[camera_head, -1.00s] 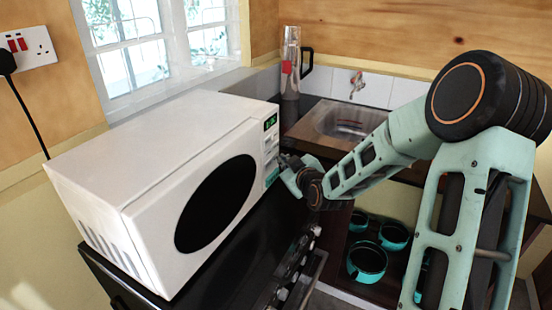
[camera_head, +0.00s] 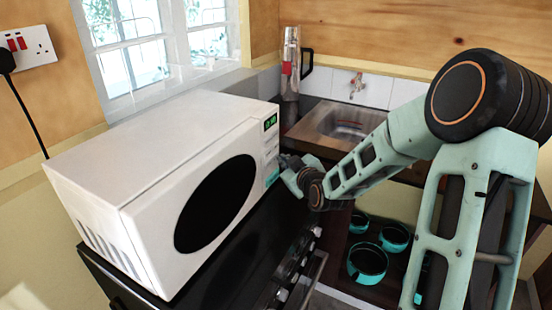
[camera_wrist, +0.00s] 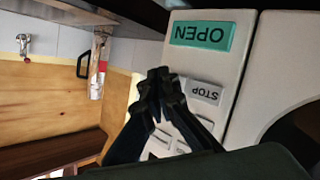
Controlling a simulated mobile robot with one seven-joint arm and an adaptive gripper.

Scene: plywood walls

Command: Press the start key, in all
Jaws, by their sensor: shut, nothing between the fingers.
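The white microwave (camera_head: 120,160) stands at the left with its control panel at the right end of its front. In the wrist view the panel appears upside down, with a green OPEN key (camera_wrist: 203,36), a pale STOP key (camera_wrist: 204,92) and several plain keys (camera_wrist: 183,133) near the fingers. No key marked START is readable; my fingers cover the place beside STOP. My gripper (camera_wrist: 161,78) is shut and empty, its tips in front of the panel next to STOP. I cannot tell whether they touch it. In the head view my gripper (camera_head: 287,168) is at the panel's edge.
The microwave stands on a dark cooker top (camera_head: 215,275). Teal pots (camera_head: 367,260) sit on a low shelf beneath. A window is behind the microwave.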

